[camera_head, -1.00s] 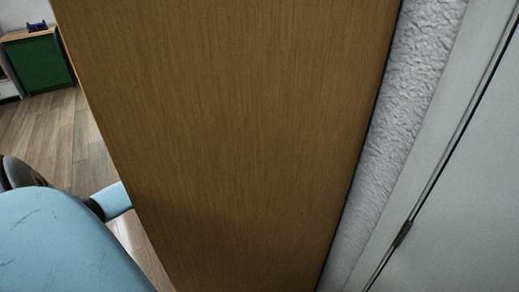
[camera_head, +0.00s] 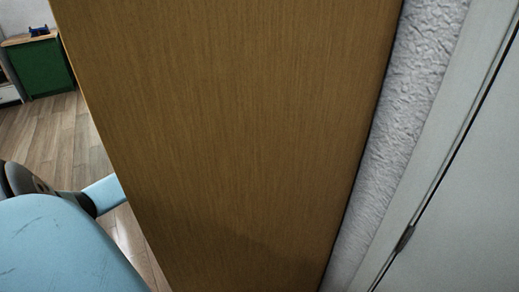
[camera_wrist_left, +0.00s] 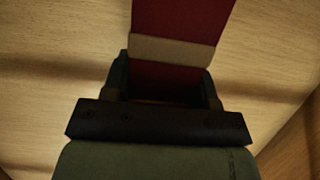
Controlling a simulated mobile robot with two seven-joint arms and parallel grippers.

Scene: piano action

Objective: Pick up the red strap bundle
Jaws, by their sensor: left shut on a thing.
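The red strap bundle (camera_wrist_left: 182,18) shows in the left wrist view as a dark red piece with a beige band across it. My left gripper (camera_wrist_left: 165,82) is shut on it, with one dark finger on each side. The bundle's upper end runs out of the picture, so its full length is hidden. Pale wood grain surfaces lie behind it; I cannot tell whether it touches them. In the head view neither the bundle nor the left gripper shows; my light blue left arm passes behind a wooden panel. My right gripper is not in view.
In the head view a tall brown wooden panel (camera_head: 220,130) stands very close and blocks the middle. A textured wall (camera_head: 405,110) and a pale door-like panel (camera_head: 460,220) are at right. A green cabinet (camera_head: 40,68) stands far left beyond clear wooden floor.

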